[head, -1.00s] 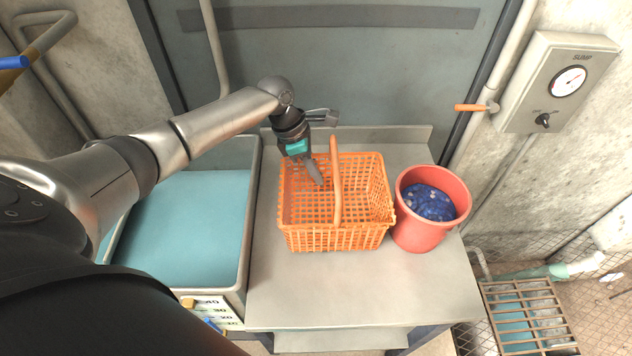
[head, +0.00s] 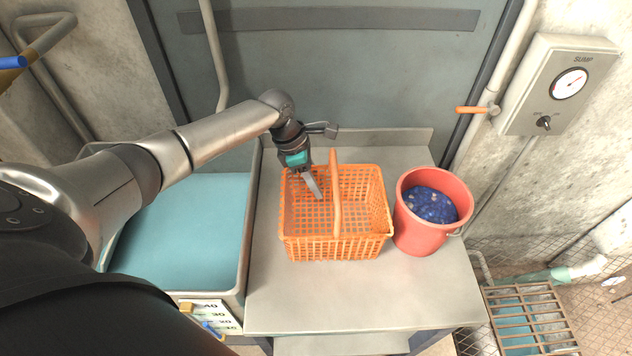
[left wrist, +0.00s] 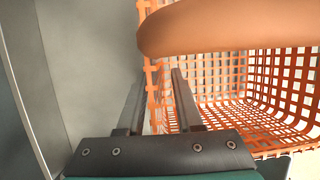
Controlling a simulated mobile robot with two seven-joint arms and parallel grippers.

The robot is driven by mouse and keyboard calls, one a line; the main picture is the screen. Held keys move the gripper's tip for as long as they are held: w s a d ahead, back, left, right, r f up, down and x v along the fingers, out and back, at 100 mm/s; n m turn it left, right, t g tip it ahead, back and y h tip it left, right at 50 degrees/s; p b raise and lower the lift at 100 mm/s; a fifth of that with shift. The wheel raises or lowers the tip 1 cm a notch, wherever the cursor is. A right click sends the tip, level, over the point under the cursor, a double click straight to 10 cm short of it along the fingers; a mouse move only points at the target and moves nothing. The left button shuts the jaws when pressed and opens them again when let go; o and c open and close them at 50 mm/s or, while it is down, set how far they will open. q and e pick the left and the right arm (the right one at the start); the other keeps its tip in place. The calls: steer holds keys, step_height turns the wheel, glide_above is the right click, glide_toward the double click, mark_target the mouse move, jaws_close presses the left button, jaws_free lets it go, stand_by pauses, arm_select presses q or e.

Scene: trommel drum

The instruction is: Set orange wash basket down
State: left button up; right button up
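The orange wash basket (head: 365,248) is upright above or on the grey bench, left of the red bucket; I cannot tell whether its base touches. Its tall handle (head: 336,205) arches over the middle, and the basket looks empty. My left gripper (head: 316,192) reaches in at its back left. In the left wrist view the fingers (left wrist: 160,88) stand on either side of the basket's lattice wall (left wrist: 155,105), close to it. The handle crosses the top of that view (left wrist: 225,28). In the head view the outer finger is hidden. My right gripper is not in view.
A red bucket (head: 420,235) with blue contents stands close to the basket's right side. The bench (head: 350,305) is bare in front. A basin with a teal surface (head: 190,225) adjoins the bench on the left. A wall panel with a gauge (head: 557,85) is at the right.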

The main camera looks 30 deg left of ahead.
arm_select(q)
steer(key=p+v, duration=0.3)
steer(key=v, duration=0.8)
steer(key=shift+a+r, duration=0.15)
steer(key=shift+r, duration=0.1)
